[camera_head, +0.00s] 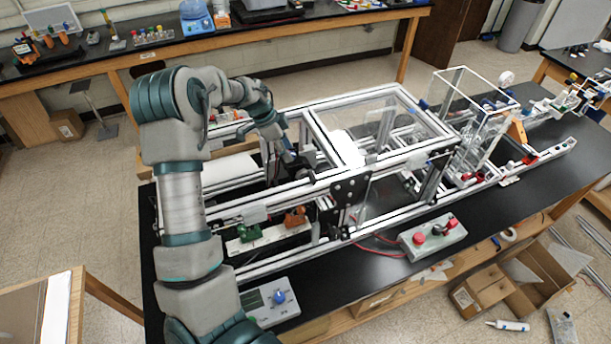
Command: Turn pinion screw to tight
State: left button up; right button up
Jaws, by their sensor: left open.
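The aluminium extrusion frame (335,106) stands on the black bench and fills the middle of the view. My left arm rises from the bottom and bends over the frame's left part. My left gripper (300,168) points down inside the frame, close to the upper rails, and is open. I see nothing held in it. I cannot make out the pinion screw; it is too small or hidden behind the gripper and rails. A black plate with bolts (350,191) is on the frame's near side, right of the gripper. My right gripper is out of view.
Green (249,233) and orange (295,216) parts sit low in the frame. A clear enclosure (470,115) stands right. Bare bench (515,215) shows at right front.

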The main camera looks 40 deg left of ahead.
pick_arm(q)
jog(key=x, duration=0.5)
jog(key=p+x, duration=0.1)
jog(key=x, duration=0.4)
jog(key=p+x, duration=0.1)
jog(key=x, duration=0.4)
jog(key=shift+w+d+f, duration=0.15)
jog(key=shift+w+d, duration=0.05)
jog(key=shift+d, duration=0.3)
jog(key=shift+w+a+f, duration=0.15)
jog(key=shift+f, duration=0.4)
jog(key=shift+a+f, duration=0.2)
jog(key=shift+a, duration=0.1)
jog(key=shift+d+r, duration=0.1)
jog(key=shift+d, duration=0.1)
jog(key=c, duration=0.7)
jog(key=shift+d+r, duration=0.1)
jog(key=shift+d, duration=0.05)
grip_shut()
jog(key=shift+w+d, duration=0.1)
